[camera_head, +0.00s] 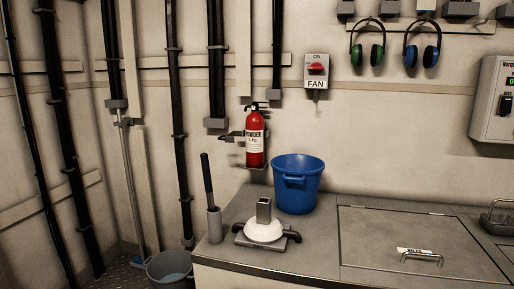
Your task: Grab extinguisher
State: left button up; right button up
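The red fire extinguisher (255,145) hangs upright on the back wall, left of the blue bucket. It has a black valve and handle at the top and a white label reading "POWDER". A dark bracket or clamp (236,136) reaches out to its left. A small ledge (252,166) is at its base. Neither of my grippers shows in the head view, and nothing is seen holding the extinguisher.
A blue bucket (297,184) and a white domed item with a grey post (265,230) stand on the grey counter (325,238). A dark-handled tool in a grey holder (214,222) is at its left end. A grey bucket (168,270) is on the floor.

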aim_at(255, 122)
jog(key=i, duration=1)
